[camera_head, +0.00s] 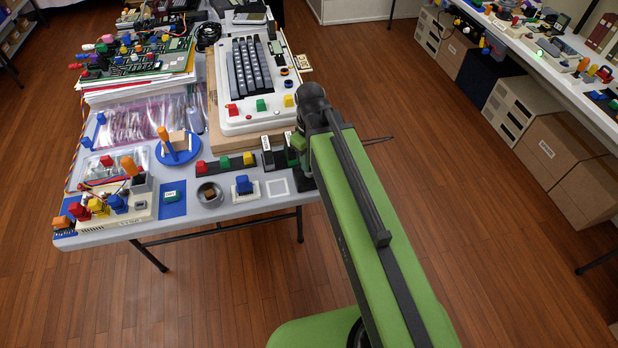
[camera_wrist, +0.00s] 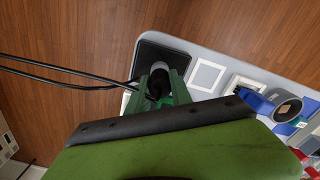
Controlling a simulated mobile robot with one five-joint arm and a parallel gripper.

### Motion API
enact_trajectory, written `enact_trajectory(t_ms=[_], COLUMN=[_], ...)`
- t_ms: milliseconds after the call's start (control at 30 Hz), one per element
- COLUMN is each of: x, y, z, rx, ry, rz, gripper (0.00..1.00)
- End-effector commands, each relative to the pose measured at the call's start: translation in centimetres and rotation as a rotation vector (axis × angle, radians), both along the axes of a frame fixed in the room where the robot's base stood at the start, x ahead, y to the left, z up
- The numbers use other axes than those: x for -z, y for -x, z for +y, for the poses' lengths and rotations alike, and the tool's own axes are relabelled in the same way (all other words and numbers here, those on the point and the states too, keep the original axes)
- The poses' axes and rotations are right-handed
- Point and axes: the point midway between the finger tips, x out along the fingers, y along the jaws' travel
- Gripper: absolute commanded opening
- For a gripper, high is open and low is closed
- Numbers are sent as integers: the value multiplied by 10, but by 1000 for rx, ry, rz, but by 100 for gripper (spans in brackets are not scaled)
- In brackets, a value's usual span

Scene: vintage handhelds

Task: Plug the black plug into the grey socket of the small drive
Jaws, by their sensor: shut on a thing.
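In the wrist view, my gripper (camera_wrist: 160,88) has its green fingers closed around the black plug (camera_wrist: 158,82). Dark cords run from the plug off to the left. The plug is over or on a black square pad (camera_wrist: 147,50) at the table's corner; I cannot tell whether it touches. In the head view, my gripper (camera_head: 298,150) is at the table's right front edge, mostly hidden by my arm. A cream case (camera_head: 143,213) at the table's front left may be the small drive. I cannot make out its grey socket for certain.
A white square frame (camera_head: 278,187) lies left of my gripper. Beside it are a blue block on a white base (camera_head: 243,185) and a round grey cup (camera_head: 209,194). A black strip with coloured blocks (camera_head: 225,163) and a keyboard unit (camera_head: 266,118) lie behind. Floor is clear to the right.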

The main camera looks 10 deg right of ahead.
Motion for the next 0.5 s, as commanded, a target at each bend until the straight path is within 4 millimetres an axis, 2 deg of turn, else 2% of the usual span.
enact_trajectory(t_ms=[500], x=[7], y=[0], z=[1], rx=[-1], ry=[0], rz=[0], gripper=[0])
